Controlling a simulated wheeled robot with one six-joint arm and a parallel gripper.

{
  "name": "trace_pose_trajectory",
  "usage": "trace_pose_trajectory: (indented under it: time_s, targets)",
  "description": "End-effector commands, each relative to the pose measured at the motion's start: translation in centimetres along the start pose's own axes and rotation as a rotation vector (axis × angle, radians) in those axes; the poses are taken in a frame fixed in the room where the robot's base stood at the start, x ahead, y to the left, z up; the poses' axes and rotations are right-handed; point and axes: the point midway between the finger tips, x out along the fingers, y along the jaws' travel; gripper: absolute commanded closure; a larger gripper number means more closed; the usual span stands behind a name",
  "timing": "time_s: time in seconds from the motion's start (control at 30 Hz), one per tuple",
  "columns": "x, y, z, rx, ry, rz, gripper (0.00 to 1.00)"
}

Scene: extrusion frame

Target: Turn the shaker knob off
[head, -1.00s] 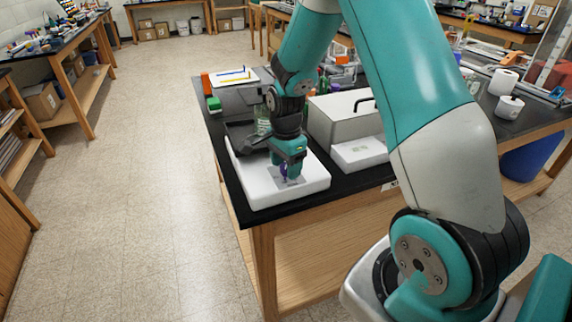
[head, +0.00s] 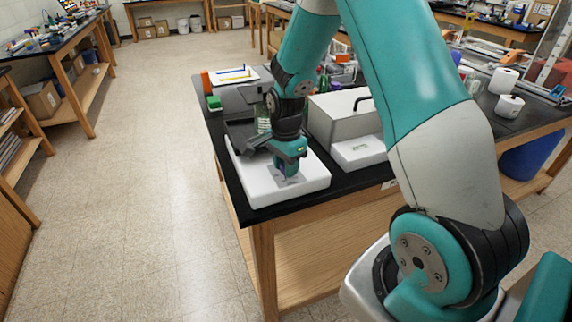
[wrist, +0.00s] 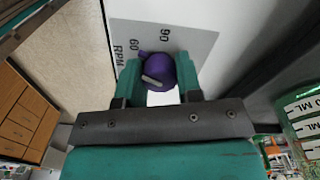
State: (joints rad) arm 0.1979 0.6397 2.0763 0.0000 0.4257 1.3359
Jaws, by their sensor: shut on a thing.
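The shaker (head: 256,190) is a white, low box at the near corner of the black bench. Its grey dial plate (wrist: 203,45) shows the marks 60, 90 and RPM in the wrist view. The purple knob (wrist: 158,70) has a pale pointer bar and sits between my fingers. My gripper (wrist: 160,82) is shut on the knob, with one teal finger on either side. In the head view my gripper (head: 289,172) points down onto the shaker's front and mostly hides the knob.
A grey-white box with a black handle (head: 345,115) stands right of the shaker, with a smaller white box (head: 358,152) before it. The floor at left is clear.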

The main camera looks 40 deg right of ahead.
Motion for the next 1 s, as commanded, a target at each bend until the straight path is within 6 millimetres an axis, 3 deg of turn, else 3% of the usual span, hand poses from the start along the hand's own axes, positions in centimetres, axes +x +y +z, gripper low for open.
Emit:
trace_pose_trajectory:
  time_s: [1.0]
  targets:
    - [-0.09, -0.06, 0.00, -0.889, 0.000, -0.001, 0.91]
